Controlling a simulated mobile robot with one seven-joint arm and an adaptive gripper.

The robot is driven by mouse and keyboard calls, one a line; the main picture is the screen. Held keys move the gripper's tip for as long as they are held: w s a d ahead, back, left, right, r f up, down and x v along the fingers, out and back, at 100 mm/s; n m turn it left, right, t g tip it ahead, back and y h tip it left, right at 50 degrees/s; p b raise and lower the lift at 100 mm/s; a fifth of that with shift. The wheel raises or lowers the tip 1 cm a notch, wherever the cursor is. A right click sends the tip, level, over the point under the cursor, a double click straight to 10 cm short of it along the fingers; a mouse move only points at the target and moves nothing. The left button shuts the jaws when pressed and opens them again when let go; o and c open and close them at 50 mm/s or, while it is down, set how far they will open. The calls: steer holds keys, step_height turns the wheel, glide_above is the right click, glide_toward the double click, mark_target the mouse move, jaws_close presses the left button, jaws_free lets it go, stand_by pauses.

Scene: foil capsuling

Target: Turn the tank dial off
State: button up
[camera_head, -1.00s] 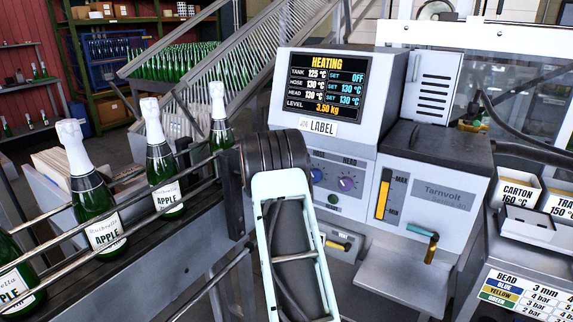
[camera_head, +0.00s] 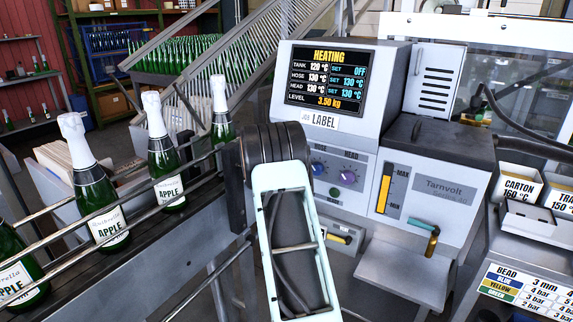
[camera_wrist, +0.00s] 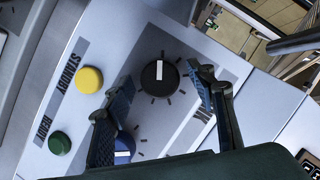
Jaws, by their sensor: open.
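The black dial (camera_wrist: 159,77), with a white pointer mark, sits on the grey panel of the glue machine in the wrist view. Its name label is not readable; I take it for the tank dial. My gripper (camera_wrist: 159,82) is open, one finger on either side of the dial with visible gaps and nothing held. In the head view my arm hides this dial and the gripper. The machine's screen (camera_head: 326,78) reads HEATING, TANK 120 °C with SET OFF; hose and head are set to 130 °C.
A blue dial (camera_wrist: 124,147) lies close to the left finger. A yellow button (camera_wrist: 89,80) and a green button (camera_wrist: 60,143) are on the same panel. A purple dial (camera_head: 348,177) is right of my arm. Bottles (camera_head: 166,165) stand along the conveyor at left.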

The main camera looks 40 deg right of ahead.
steer(key=v, duration=1.2)
steer(key=shift+w+r, duration=0.1)
